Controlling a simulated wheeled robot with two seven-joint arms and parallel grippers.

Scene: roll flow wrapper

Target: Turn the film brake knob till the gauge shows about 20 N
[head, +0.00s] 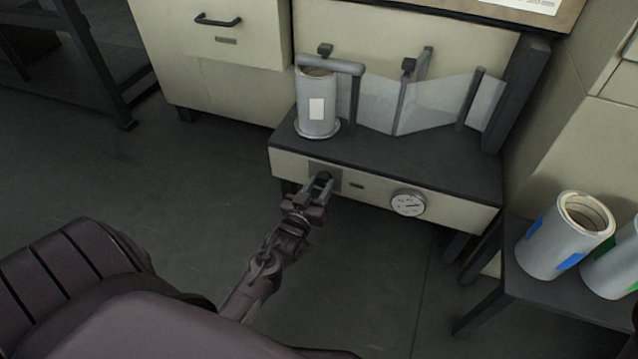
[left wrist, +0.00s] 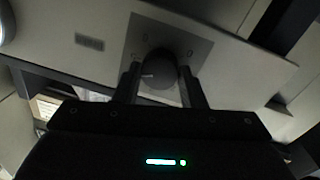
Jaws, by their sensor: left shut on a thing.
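The film brake knob (left wrist: 158,70) is dark and round, with a pale mark, on a grey plate on the machine's front panel. The plate (head: 331,181) also shows in the head view, where my gripper mostly covers the knob. My left gripper (head: 318,184) is shut on the knob, one finger on each side in the left wrist view (left wrist: 160,88). The round white gauge (head: 408,203) sits on the same panel, to the right of the knob. Its dark needle is too small to read. My right gripper is not in view.
A film roll (head: 318,115) stands upright on the machine's dark deck (head: 400,160), with clear film (head: 435,107) running right past several posts. Other rolls (head: 565,235) stand on a dark side table (head: 545,292) at right. The floor before the machine is clear.

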